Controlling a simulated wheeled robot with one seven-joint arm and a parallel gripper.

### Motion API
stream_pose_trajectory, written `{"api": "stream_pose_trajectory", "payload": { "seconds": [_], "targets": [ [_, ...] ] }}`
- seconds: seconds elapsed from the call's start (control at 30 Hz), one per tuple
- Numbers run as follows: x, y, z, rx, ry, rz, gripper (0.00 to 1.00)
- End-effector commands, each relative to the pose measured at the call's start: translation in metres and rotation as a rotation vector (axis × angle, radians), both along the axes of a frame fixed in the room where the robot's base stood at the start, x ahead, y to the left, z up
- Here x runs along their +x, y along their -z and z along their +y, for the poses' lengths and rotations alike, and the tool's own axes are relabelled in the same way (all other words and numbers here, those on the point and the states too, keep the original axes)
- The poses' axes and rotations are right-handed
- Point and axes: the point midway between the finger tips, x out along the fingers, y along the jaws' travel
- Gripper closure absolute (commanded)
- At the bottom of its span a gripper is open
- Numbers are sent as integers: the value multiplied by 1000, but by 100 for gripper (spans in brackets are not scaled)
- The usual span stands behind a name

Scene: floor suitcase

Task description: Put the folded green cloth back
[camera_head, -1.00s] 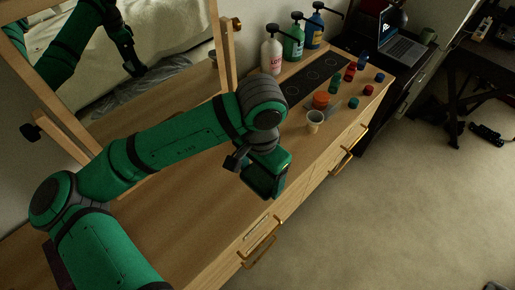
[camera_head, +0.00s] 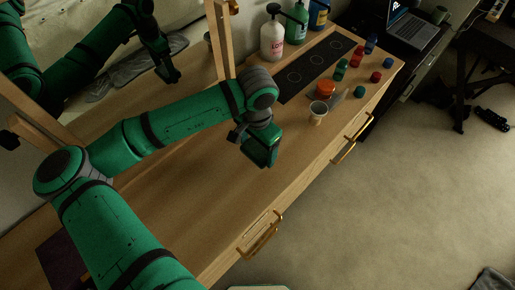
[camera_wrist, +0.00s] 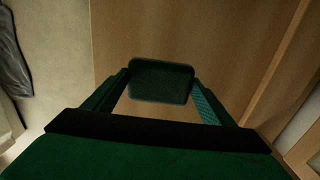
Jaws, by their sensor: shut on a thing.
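A dark green rounded piece, which looks like the folded green cloth (camera_wrist: 160,86), is between the two fingers of my gripper (camera_wrist: 160,98) in the wrist view. The fingers press it from left and right. In the head view my gripper (camera_head: 262,148) hangs over the front part of the wooden dresser top (camera_head: 200,185). There I cannot clearly tell the cloth from the green gripper. Its height above the wood is hard to judge.
A paper cup (camera_head: 317,112), an orange jar (camera_head: 326,88) and several small coloured pots stand right of my gripper. Pump bottles (camera_head: 272,38) stand behind. A mirror frame (camera_head: 220,40) rises at the back. Drawer handles (camera_head: 262,236) stick out in front. Carpet (camera_head: 400,200) is mostly clear.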

Motion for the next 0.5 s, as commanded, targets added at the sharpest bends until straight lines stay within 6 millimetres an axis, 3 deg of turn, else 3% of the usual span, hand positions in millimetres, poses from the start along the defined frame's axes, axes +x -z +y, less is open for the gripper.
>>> {"api": "stream_pose_trajectory", "payload": {
  "seconds": [0.27,0.47,0.5],
  "targets": [
    [2,34,5,0,-8,1,44],
    [2,36,4,-1,-6,1,44],
    [2,36,4,0,-7,1,20]
  ]
}}
